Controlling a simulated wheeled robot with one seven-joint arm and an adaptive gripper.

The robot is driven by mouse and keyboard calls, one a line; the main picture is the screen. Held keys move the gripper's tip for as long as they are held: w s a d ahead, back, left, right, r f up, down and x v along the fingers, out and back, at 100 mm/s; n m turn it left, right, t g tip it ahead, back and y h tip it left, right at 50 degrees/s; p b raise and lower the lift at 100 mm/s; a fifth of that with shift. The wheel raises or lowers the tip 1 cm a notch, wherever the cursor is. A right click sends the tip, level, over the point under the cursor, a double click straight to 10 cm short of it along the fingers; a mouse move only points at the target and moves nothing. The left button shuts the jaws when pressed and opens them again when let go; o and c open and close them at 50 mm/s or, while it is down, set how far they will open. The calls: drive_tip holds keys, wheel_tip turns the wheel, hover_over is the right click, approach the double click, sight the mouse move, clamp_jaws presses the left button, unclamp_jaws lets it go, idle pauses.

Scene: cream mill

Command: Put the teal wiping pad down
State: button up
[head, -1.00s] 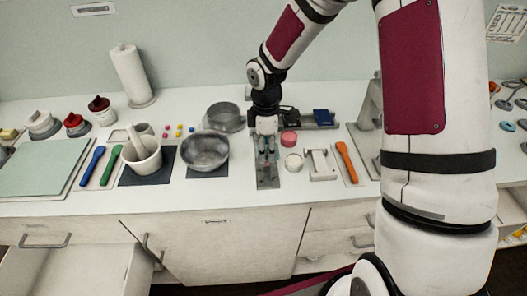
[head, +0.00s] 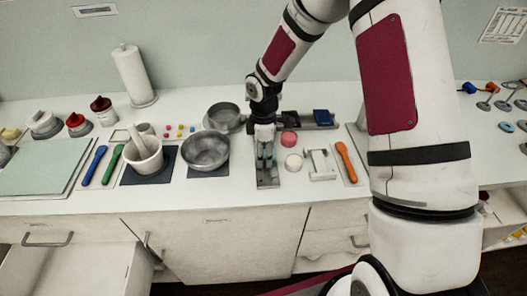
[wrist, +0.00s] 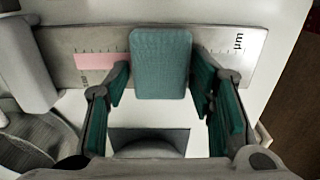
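The teal wiping pad (wrist: 162,62) is a textured block in the upper middle of the wrist view. My gripper (wrist: 161,82) has its two teal-lined fingers against the pad's left and right sides, shut on it. The pad's far part sticks out beyond the fingertips. It lies over a grey metal plate (wrist: 225,50) with a ruled scale and a pink strip. I cannot tell whether the pad touches the plate. In the head view, my gripper (head: 265,163) points down over the plate (head: 267,182), and the pad is hard to tell from the fingers.
A metal bowl (head: 205,150) stands left of my gripper. A pink round piece (head: 289,139), a white round piece (head: 293,162), a white stand (head: 319,165) and an orange tool (head: 345,161) are close on the right. The counter's front edge is just ahead of the plate.

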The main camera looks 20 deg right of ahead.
idle(0.3)
wheel_tip(320, 180, up, 12)
drive_tip(key=s+d+r+m+t+h, duration=0.1)
drive_tip(key=s+r+m, duration=0.35)
drive_tip(key=r, duration=0.25)
drive_tip(key=s+d+r+m+t, duration=0.1)
drive_tip(key=s+d+r+m, duration=0.15)
drive_tip(key=s+r, duration=0.45)
drive_tip(key=s+r+m+t, duration=0.1)
drive_tip(key=s+r+m, duration=0.2)
drive_tip(key=s, duration=0.4)
drive_tip(key=s+r+m+t+y, duration=0.1)
drive_tip(key=s+r+m+t, duration=0.1)
drive_tip(key=s+m, duration=0.3)
drive_tip(key=shift+s+a+r+m+t+b, duration=0.2)
drive_tip(key=shift+s+r+m+t+b, duration=0.15)
drive_tip(key=shift+s+r, duration=0.5)
drive_tip(key=shift+o, duration=0.5)
drive_tip(key=shift+f, duration=0.1)
